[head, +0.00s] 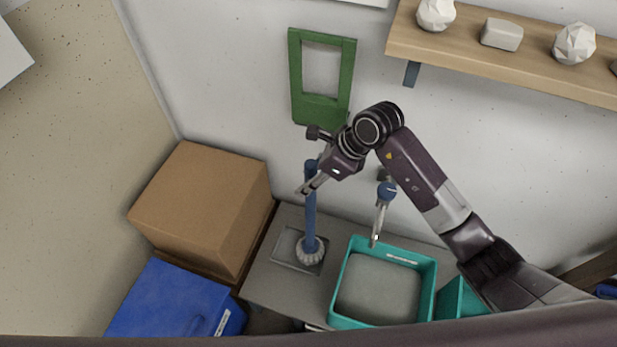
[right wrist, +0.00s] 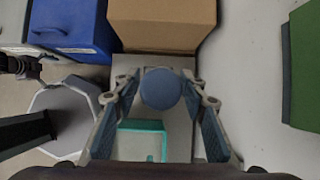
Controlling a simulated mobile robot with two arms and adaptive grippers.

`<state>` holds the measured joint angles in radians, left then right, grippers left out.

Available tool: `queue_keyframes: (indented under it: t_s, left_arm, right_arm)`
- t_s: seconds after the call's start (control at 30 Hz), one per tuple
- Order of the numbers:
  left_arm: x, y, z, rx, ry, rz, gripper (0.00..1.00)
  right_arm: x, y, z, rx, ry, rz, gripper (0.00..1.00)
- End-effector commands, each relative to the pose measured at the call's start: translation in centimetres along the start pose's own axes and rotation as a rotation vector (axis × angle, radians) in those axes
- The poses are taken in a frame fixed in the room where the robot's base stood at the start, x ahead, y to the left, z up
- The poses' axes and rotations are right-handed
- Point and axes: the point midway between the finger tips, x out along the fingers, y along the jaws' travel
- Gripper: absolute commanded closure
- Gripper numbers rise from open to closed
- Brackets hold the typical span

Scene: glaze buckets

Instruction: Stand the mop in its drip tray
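The mop, with a blue handle (head: 310,205) and a whitish round head (head: 310,251), is upright over the flat grey drip tray (head: 284,252). The mop head appears right of the tray's middle; I cannot tell whether it rests on the tray. My right gripper (head: 314,184) is at the upper handle, its fingers on either side and apparently shut on it. In the right wrist view the blue handle end (right wrist: 161,88) lies between the fingertips (right wrist: 163,76) and hides part of them. My left gripper is not in view.
A teal bucket (head: 341,285) stands right of the tray. A cardboard box (head: 200,210) and a blue bin (head: 170,300) are at left. A blue-topped tool (head: 387,190) is behind the bucket. A green frame (head: 322,110) and a wooden shelf (head: 470,50) are on the wall.

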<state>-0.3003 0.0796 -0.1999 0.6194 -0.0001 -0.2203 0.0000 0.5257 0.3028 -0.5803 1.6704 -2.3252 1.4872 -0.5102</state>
Motion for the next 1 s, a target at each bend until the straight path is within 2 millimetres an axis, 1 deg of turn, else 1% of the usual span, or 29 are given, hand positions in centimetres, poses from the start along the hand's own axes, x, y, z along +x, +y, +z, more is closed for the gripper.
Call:
queue_keyframes:
  t_s: [0.17, 0.27, 0.37, 0.5, 0.6, 0.7, 0.8, 1.0]
  left_arm:
    - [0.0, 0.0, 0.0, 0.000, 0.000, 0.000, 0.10]
    - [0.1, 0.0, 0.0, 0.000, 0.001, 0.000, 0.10]
    - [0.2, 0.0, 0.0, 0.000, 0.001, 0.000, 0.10]
    - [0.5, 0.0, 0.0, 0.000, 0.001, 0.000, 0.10]
    - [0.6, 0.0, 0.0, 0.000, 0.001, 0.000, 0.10]
    - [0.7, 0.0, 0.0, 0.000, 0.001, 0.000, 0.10]
    - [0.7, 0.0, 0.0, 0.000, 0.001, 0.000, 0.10]
    - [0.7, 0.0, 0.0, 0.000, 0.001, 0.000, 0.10]
  right_arm:
    - [-0.1, 0.0, 0.0, 0.000, 0.000, -0.001, 0.61]
    - [-0.8, -0.1, 0.0, -0.001, -0.002, -0.003, 0.61]
    - [-2.2, -0.2, 0.0, -0.003, -0.001, -0.005, 0.61]
    - [-4.7, -0.2, 0.0, -0.003, -0.001, -0.006, 0.61]
    - [-6.1, -0.2, 0.0, -0.002, -0.001, -0.005, 0.61]
    - [-7.1, -0.1, 0.0, 0.000, -0.001, -0.003, 0.61]
    - [-7.5, 0.0, 0.0, -0.001, -0.001, -0.001, 0.61]
    - [-7.6, 0.0, 0.0, 0.000, -0.001, 0.000, 0.61]
